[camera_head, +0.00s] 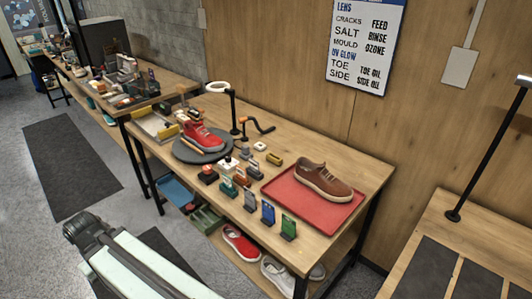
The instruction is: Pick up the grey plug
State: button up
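Several small objects cluster on the wooden workbench (333,160) between the round dark turntable and the red tray. A small grey piece (254,168) sits among them, near the middle of the bench. It may be the grey plug, but it is too small to tell for sure. My arm crosses the lower left, in front of the bench. My gripper does not show.
A red sneaker (201,137) stands on the turntable (183,151). A brown shoe (322,181) sits on the red tray (290,193). Blue (268,212) and green (289,227) upright pieces stand along the front edge. A black lamp post (233,112) rises behind.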

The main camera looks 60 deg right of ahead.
aim_at(245, 150)
jog(key=u, duration=0.15)
jog(key=i, duration=0.95)
jog(key=z, duration=0.05)
